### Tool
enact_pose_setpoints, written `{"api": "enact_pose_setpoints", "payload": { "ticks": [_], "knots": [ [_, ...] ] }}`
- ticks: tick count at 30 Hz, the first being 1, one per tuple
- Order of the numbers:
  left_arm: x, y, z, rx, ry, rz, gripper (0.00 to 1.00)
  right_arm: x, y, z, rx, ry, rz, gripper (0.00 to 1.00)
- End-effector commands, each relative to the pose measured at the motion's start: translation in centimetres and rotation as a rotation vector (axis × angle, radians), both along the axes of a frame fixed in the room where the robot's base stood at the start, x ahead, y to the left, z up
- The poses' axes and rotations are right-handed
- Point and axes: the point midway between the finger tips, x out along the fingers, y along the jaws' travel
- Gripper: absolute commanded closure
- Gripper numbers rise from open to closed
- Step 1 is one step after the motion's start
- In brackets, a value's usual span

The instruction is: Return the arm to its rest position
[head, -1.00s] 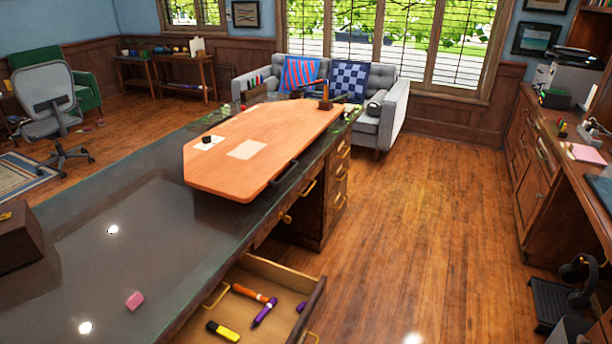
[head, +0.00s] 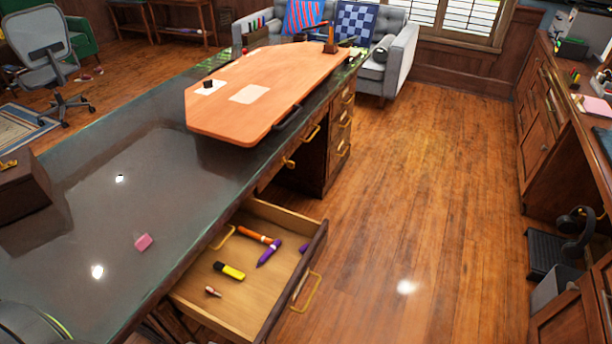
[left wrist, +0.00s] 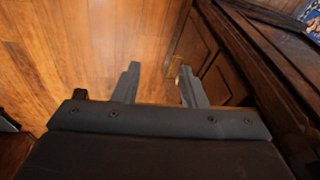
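My left gripper (left wrist: 158,88) shows in the left wrist view with its two fingers apart and nothing between them. It points down toward the wood floor, beside a dark wood cabinet front (left wrist: 225,70). Neither gripper shows in the head view, so my right gripper is out of sight. An open drawer (head: 215,296) of the dark-topped desk (head: 120,215) holds an orange marker, purple markers, a yellow highlighter (head: 229,270) and a small red-tipped item.
A pink eraser (head: 143,242) lies on the desk top. An orange board (head: 225,115) lies farther along it. The drawer juts out over the floor. The wood floor (head: 420,200) to the right is clear up to the side cabinets (head: 545,140). A brown box (head: 22,188) sits at left.

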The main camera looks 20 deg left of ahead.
Motion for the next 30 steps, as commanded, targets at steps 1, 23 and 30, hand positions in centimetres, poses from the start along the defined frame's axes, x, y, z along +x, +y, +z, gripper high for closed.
{"api": "enact_pose_setpoints", "payload": {
  "ticks": [1,23,30],
  "knots": [
    [-0.7,0.0,-2.1,-0.004,0.016,0.001,0.62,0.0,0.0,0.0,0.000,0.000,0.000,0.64],
    [-15.1,-1.2,-19.1,-0.037,0.125,-0.001,0.62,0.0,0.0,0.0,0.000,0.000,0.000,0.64],
    [-16.2,-1.3,-19.6,-0.038,0.130,-0.002,0.62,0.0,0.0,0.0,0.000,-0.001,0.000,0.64]
  ]
}}
